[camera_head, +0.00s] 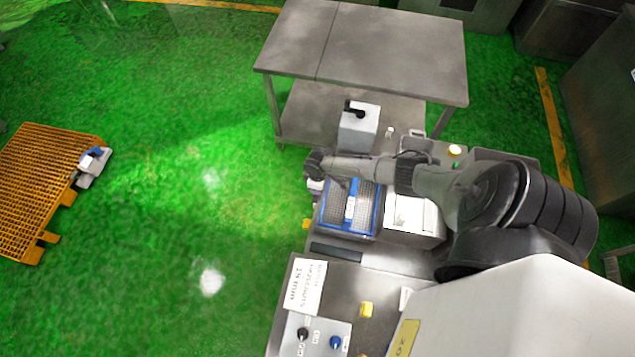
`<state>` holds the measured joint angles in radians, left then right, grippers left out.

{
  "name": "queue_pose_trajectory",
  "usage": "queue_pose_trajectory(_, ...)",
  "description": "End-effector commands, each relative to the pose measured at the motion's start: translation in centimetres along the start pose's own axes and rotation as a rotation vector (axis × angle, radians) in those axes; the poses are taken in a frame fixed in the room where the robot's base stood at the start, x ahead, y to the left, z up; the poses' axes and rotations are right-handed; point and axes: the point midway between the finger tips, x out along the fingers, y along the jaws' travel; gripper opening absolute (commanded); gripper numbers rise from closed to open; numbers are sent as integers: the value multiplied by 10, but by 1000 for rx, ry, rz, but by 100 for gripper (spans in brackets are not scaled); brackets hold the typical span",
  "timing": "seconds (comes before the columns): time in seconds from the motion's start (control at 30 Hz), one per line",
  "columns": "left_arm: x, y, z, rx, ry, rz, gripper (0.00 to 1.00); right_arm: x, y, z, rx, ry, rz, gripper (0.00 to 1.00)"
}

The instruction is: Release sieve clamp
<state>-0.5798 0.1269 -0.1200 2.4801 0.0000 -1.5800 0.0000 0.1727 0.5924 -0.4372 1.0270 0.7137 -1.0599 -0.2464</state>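A blue-framed sieve (333,215) with grey mesh sits on the steel machine in the middle of the view. A blue strip with a pale patch runs down its middle. My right arm comes in from the right and reaches across the sieve's back edge. My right gripper (314,172) is at the sieve's back left corner, by a small pale part (315,185) that may be the clamp. The gripper is small and dark here, so I cannot tell whether it touches that part or how its fingers stand. My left gripper is not in view.
A grey box with a black handle (358,126) stands behind the arm. A steel table (390,45) is at the back. A control panel (318,338) with knobs is in front. A yellow grated pallet (40,175) lies left. Green floor (190,130) between is clear.

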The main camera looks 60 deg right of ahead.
Motion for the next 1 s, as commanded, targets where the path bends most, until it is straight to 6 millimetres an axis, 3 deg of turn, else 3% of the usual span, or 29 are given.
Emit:
queue_pose_trajectory(0.47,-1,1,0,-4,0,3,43,0,0,0,14,0,0,19)
queue_pose_trajectory(0.5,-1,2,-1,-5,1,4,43,0,0,0,14,0,0,44)
queue_pose_trajectory(0.7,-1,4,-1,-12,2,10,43,0,0,0,13,0,0,64)
queue_pose_trajectory(0.77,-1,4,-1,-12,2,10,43,0,0,0,12,0,0,68)
queue_pose_trajectory(1.0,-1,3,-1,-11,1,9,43,-1,0,0,11,0,0,68)
